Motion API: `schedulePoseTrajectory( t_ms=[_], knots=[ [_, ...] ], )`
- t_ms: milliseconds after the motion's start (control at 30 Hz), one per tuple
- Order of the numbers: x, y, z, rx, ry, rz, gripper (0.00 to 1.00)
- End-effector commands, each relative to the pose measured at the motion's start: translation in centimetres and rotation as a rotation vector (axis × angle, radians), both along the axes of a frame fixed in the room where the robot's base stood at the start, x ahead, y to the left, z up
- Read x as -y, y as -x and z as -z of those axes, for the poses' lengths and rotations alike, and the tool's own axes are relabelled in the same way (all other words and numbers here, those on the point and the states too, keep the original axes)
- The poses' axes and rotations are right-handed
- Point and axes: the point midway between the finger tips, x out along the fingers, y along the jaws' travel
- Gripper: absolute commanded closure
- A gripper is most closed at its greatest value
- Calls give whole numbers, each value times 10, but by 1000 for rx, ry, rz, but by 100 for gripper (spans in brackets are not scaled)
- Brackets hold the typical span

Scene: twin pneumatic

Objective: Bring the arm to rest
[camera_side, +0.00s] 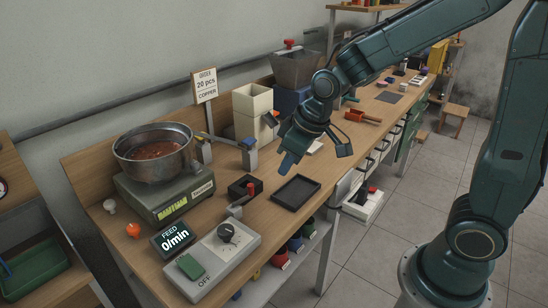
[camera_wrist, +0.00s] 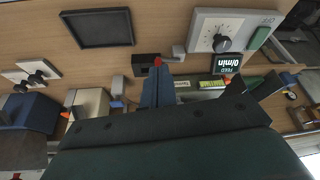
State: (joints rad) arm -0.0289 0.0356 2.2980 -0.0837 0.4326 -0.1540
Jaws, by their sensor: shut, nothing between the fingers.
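My gripper (camera_side: 287,163) is shut and empty, held above the workbench (camera_side: 140,236) and pointing down. In the wrist view its two blue-grey fingers (camera_wrist: 158,88) lie together. Below it in the side view are a black tray (camera_side: 296,193), which looks empty, and a small dark block with a red-knobbed lever (camera_side: 250,188). The fingers look apart from both. The wrist view also shows the black tray (camera_wrist: 97,28) and the red knob (camera_wrist: 158,62), just beyond the fingertips.
A metal bowl (camera_side: 153,142) of copper-coloured pieces sits on a green scale (camera_side: 165,202). A control box (camera_side: 212,258) with a dial, a display (camera_side: 174,238) reading "FEED 0/min", a cream hopper (camera_side: 252,104) and a sign (camera_side: 204,84) stand nearby.

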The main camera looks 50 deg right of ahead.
Motion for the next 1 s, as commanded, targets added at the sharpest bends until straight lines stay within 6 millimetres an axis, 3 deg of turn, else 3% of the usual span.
schedulePoseTrajectory(
  t_ms=[467,667,1000],
  knots=[
    [2,10,-12,9,2,12,100],
    [7,33,-36,28,4,43,100],
    [18,91,-75,64,4,115,100]
  ],
)
